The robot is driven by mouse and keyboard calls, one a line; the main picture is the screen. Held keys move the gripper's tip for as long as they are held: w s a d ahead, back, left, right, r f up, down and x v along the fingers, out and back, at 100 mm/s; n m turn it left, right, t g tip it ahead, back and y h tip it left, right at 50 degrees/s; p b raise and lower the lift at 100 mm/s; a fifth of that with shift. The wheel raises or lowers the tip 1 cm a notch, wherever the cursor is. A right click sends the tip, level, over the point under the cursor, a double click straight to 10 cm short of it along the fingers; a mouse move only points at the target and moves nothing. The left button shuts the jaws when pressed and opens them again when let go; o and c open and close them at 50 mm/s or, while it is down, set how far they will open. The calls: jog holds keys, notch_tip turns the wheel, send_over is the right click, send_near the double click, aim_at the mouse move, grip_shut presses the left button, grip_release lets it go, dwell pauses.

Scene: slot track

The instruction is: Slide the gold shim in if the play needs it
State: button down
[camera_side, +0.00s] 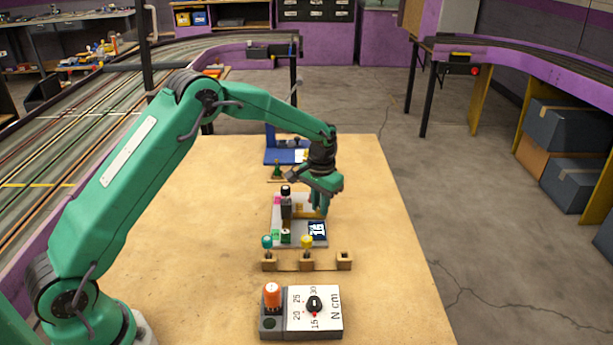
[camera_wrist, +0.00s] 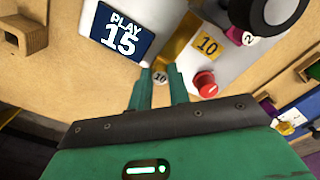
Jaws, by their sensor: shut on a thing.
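My gripper (camera_wrist: 162,82) is low over the right side of a grey fixture plate (camera_side: 281,206), pointing down. It also shows in the side view (camera_side: 320,208). Its fingers are close together on the end of the gold shim (camera_wrist: 176,45), which carries a round tag reading 10. The gold strip lies along the plate beside a yellow label reading 10 (camera_wrist: 207,45). A dark blue display (camera_wrist: 122,32) reads PLAY 15. It also shows in the side view (camera_side: 317,231). How far the shim sits in any slot is hidden.
A red button (camera_wrist: 205,84) is close right of my fingers. A black-topped post (camera_side: 286,200) stands on the plate. In front, a wooden rack (camera_side: 285,264) holds teal-topped and yellow-topped pieces; its right holder looks empty. A dial box (camera_side: 325,320) stands nearer, a blue fixture (camera_side: 276,156) behind.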

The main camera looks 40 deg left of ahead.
jog(key=shift+s+a, duration=1.6)
jog(key=shift+a, duration=0.05)
jog(key=c, duration=1.3)
grip_release()
jog(key=shift+w, duration=0.15)
